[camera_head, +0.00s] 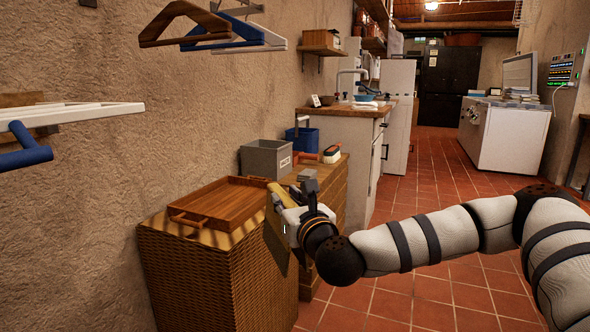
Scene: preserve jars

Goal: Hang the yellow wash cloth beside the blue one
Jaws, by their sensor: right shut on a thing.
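My right gripper (281,206) reaches in from the right and is shut on the yellow cloth (277,240). The cloth hangs down from the jaws in front of the wicker hamper's right side, and part of it shows above the fingers. The gripper hides some of it. A white rack (85,111) sticks out from the wall at the left edge, well apart from the gripper. A blue piece (24,152) shows at its near end; I cannot tell whether it is the blue cloth. My left gripper is not in view.
A wooden tray (222,199) lies on the wicker hamper (205,275). A grey bin (266,158) and a brush (332,154) stand behind it. Hangers (228,32) hang from the wall above. The tiled floor (440,190) is clear toward the back.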

